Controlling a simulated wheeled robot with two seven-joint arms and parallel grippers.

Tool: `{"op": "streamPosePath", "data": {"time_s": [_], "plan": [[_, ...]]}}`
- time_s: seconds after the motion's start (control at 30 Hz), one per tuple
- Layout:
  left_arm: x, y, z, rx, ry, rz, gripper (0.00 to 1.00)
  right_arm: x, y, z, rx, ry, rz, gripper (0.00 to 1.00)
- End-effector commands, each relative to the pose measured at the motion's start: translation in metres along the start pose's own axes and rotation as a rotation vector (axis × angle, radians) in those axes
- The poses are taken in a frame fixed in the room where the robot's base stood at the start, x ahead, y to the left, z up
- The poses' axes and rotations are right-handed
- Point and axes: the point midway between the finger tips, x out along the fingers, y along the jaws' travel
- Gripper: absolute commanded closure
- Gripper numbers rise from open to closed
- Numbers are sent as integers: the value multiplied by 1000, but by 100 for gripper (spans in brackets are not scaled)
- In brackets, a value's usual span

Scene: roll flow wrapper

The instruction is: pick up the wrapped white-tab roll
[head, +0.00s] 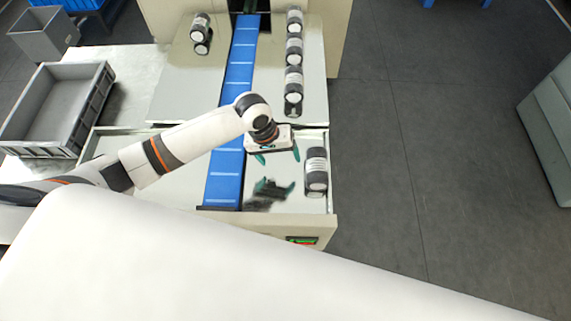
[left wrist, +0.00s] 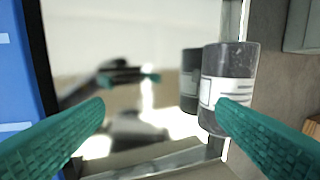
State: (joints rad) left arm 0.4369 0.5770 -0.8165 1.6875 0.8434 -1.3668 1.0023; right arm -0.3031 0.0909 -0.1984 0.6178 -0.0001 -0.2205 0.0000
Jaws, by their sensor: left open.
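A dark, wrapped roll with a white label (head: 315,162) stands on the shiny metal surface near its right edge. In the left wrist view this roll (left wrist: 232,70) is at the right, partly behind a finger, with a mirror image beside it. I cannot tell its tab apart from the label. My left gripper (head: 278,156) is open and empty, above the metal surface just left of the roll. In the left wrist view its green fingers (left wrist: 160,108) are spread wide, with only reflective surface between them. My right gripper is not in view.
A blue conveyor belt (head: 238,75) runs left of the gripper. Several similar rolls (head: 294,48) line the metal plate behind, and another (head: 200,27) stands left of the belt. A grey crate (head: 103,88) sits at the left. Floor lies beyond the machine's right edge.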

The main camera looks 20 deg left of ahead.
Motion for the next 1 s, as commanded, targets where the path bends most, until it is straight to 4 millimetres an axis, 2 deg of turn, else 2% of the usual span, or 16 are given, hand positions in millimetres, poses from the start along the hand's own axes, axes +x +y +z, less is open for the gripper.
{"op": "streamPosePath", "data": {"time_s": [0.3,0.6,1.0], "plan": [[43,-2,1,0,2,1,20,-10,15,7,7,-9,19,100],[48,-2,1,1,1,1,20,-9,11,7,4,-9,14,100],[48,-2,1,1,1,1,86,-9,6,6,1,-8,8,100]]}}
